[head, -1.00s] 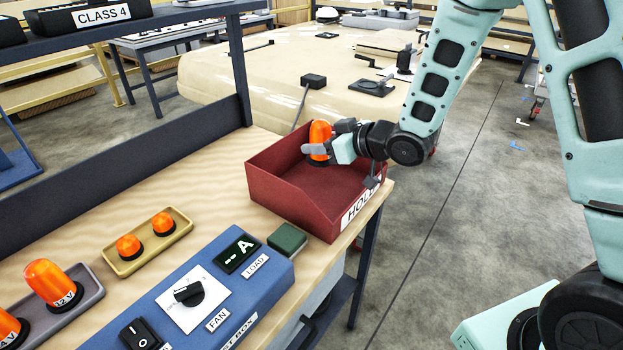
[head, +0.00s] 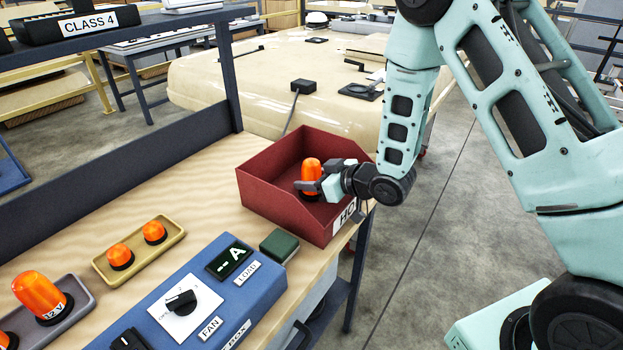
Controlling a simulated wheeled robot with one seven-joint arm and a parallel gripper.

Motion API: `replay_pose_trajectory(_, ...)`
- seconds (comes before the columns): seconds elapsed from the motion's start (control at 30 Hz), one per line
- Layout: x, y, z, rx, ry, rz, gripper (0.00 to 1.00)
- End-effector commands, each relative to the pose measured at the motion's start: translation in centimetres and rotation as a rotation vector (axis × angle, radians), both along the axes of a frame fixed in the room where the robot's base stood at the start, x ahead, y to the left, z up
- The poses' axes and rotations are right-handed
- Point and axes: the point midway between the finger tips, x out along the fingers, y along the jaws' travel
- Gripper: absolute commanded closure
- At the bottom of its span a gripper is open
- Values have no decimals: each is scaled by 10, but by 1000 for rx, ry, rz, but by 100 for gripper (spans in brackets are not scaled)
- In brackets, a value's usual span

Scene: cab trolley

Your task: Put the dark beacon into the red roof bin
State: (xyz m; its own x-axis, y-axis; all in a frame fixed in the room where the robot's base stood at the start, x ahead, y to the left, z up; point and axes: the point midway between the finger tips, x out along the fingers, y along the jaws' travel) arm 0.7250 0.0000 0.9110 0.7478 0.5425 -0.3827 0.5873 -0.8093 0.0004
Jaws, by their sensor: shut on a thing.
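My gripper (head: 318,187) is shut on an orange-domed beacon (head: 311,174) with a dark base. It holds the beacon upright inside the red bin (head: 265,198), near its middle. The beacon's dome looks unlit. Whether its base touches the bin floor, I cannot tell. The bin is open-topped with a sloping side wall, and its front label is partly hidden by my wrist. No other thing shows in the visible part of the bin.
The blue test box (head: 250,300) with a dial and display stands in front, with a dark green block (head: 279,245) beside it. A yellow tray (head: 103,262) holds two small beacons. A grey tray (head: 77,303) holds larger ones. A dark rail (head: 110,165) runs behind.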

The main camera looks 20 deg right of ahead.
Motion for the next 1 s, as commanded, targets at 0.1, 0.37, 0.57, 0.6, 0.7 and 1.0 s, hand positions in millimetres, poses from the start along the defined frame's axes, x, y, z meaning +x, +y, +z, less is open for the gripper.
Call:
replay_pose_trajectory(0.1, 0, 0, -3, 0, 0, 0, 52)
replay_pose_trajectory(0.37, 0, 0, -2, 0, 0, 0, 35)
replay_pose_trajectory(0.57, -2, -1, 2, 0, 0, -1, 35)
replay_pose_trajectory(0.6, -5, -5, 3, 0, 0, -1, 35)
replay_pose_trajectory(0.7, -17, -14, 9, 0, 0, -3, 35)
replay_pose_trajectory(1.0, -64, -47, 32, 0, 0, -3, 35)
